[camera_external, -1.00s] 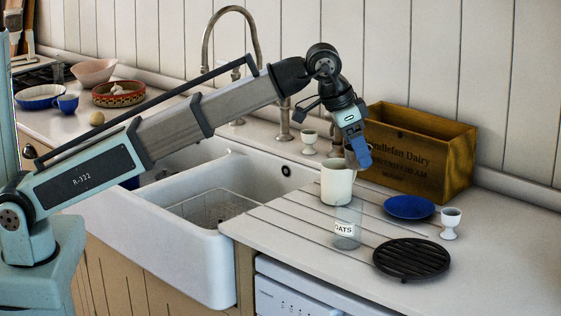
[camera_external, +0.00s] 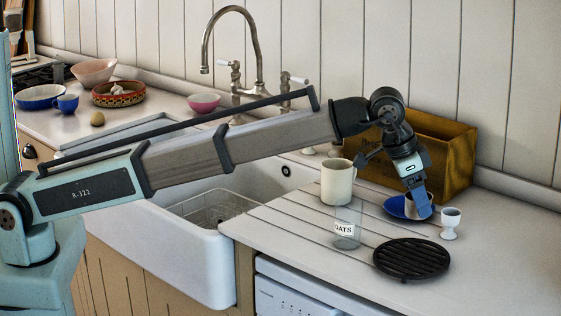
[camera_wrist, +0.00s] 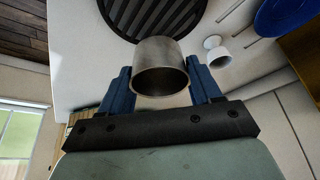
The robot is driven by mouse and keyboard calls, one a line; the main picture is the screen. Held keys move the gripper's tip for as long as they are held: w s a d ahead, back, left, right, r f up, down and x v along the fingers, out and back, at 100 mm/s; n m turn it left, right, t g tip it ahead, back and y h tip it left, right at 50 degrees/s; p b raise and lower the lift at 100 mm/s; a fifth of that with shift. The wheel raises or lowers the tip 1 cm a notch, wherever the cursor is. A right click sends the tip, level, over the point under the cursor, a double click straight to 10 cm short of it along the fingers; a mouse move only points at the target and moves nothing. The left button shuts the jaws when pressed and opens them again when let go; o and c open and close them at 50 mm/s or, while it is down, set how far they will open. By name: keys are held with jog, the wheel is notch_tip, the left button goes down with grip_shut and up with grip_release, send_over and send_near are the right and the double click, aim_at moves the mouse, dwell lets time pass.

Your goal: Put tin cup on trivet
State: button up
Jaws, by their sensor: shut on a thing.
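My gripper (camera_external: 420,205) is shut on the tin cup (camera_wrist: 161,68), a plain grey metal cup held between the two blue fingers in the wrist view. In the external view only a small part of the cup (camera_external: 411,207) shows beside the fingers, in front of the blue plate. The trivet (camera_external: 411,259) is a round black slatted disc on the counter, nearer the camera and below my gripper in the picture. In the wrist view the trivet (camera_wrist: 160,15) shows beyond the cup, partly hidden by it. The cup appears apart from the trivet.
A white egg cup (camera_external: 450,222) stands just right of my gripper. The blue plate (camera_external: 394,207) lies behind it. A cream mug (camera_external: 337,182) and a clear oats jar (camera_external: 347,228) stand to the left. A wooden crate (camera_external: 440,150) is at the back.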

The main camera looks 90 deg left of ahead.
jog(key=shift+f, duration=4.7)
jog(key=shift+f, duration=0.1)
jog(key=o, duration=1)
jog(key=shift+o, duration=0.2)
jog(key=v, duration=1.2)
